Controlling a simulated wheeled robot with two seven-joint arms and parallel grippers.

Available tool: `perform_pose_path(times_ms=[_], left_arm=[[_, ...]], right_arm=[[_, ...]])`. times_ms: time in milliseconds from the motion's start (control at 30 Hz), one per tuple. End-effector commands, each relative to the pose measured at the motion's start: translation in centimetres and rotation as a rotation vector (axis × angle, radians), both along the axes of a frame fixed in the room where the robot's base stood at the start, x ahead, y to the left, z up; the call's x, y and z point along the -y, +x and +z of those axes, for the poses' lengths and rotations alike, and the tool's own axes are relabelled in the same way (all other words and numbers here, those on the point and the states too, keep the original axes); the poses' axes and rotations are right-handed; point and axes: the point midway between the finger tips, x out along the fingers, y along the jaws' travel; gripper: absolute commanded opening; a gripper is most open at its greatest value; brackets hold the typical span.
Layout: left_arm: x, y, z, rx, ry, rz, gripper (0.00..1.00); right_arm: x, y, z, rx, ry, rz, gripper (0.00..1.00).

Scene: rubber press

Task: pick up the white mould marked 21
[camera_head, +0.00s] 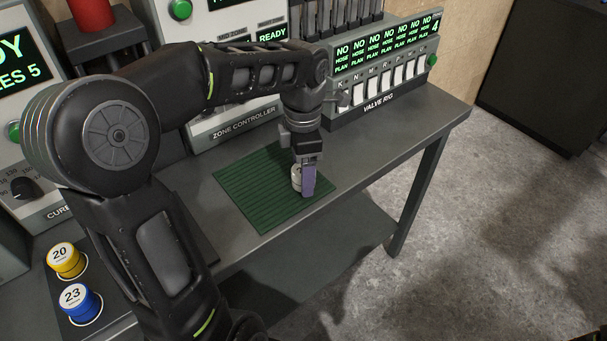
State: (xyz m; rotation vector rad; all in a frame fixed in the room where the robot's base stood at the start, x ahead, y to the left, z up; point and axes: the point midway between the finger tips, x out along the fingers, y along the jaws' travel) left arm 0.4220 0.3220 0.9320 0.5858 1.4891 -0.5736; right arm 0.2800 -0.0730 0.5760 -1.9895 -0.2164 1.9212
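A white mould (296,179) stands on the green ribbed mat (248,196) near the table's front edge. Its marking is mostly hidden, so I cannot read a 21 on it. My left gripper (304,180) reaches down over the mould from above. One purple finger covers the mould's right side, and the other finger is hidden. I cannot tell whether the fingers touch the mould or stand apart from it. My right gripper is not in view.
A yellow mould marked 20 (66,260) and a blue mould marked 23 (81,304) sit in a dark tray at lower left. The valve rig (385,80) and zone controller (235,128) stand behind the mat. The table (400,135) is clear to the mat's right.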

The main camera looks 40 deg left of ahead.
Motion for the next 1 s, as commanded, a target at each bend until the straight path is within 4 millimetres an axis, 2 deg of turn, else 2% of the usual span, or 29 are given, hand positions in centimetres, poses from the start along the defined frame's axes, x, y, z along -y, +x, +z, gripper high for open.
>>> perform_pose_path(times_ms=[133, 700, 1000], left_arm=[[0.01, -0.01, -1.04, 0.001, -0.001, 0.0, 0.72], [0.0, 0.01, -1.01, 0.001, 0.0, 0.0, 0.72], [0.0, 0.01, -1.01, 0.001, 0.0, 0.0, 0.48]], right_arm=[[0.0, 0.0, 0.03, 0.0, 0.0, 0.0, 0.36], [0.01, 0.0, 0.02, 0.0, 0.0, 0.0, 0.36], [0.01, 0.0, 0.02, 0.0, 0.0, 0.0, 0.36]])
